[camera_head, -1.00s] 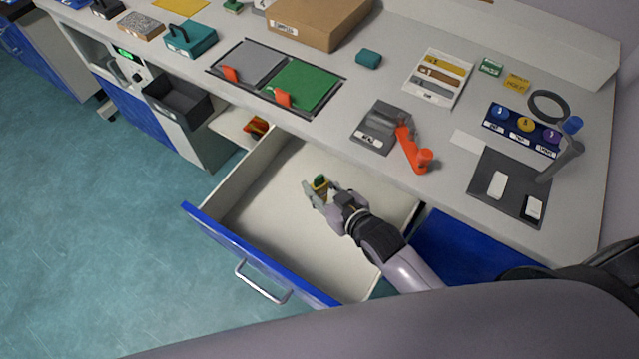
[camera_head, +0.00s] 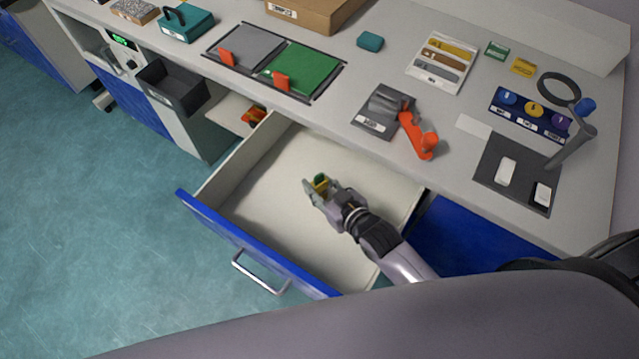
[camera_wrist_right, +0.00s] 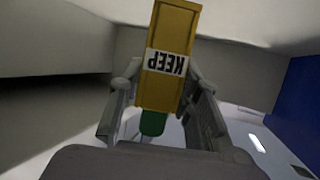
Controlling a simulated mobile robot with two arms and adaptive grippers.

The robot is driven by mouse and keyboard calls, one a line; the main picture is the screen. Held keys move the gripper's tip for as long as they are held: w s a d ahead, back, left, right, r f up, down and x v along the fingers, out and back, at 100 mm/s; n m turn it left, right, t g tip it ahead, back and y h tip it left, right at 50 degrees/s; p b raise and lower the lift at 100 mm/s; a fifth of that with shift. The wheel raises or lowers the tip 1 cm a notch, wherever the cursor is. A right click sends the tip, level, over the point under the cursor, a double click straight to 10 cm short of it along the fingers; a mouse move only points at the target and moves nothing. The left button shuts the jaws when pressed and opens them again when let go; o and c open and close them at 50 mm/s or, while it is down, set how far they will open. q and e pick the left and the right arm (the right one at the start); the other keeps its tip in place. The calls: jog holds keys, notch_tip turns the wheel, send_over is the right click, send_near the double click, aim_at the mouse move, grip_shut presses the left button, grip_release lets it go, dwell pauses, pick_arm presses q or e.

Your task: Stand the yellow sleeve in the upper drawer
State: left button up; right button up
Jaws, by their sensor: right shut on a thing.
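The yellow sleeve (camera_wrist_right: 168,75), with a white label reading KEEP, is between the fingers of my right gripper (camera_wrist_right: 165,95) in the right wrist view. A green part (camera_wrist_right: 152,123) shows at one end of it. In the head view my right gripper (camera_head: 318,190) is shut on the sleeve (camera_head: 321,183), inside the outline of the open upper drawer (camera_head: 268,190). The sleeve is small there; I cannot tell whether it touches the drawer floor. The drawer has a white inside and a blue front, and otherwise looks empty. My left gripper is not in view.
The worktop above the drawer holds a grey device with an orange lever (camera_head: 418,138), a green plate (camera_head: 302,72), a white tray of strips (camera_head: 442,62) and a dark button panel (camera_head: 530,118). A dark open bin (camera_head: 172,88) sticks out at the left.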

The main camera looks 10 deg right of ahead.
jog(key=shift+f+b, duration=0.4)
jog(key=shift+f, duration=0.2)
jog(key=o, duration=1.2)
jog(key=shift+r, duration=0.1)
jog(key=shift+r+p, duration=6.9)
jog(key=shift+p, duration=0.4)
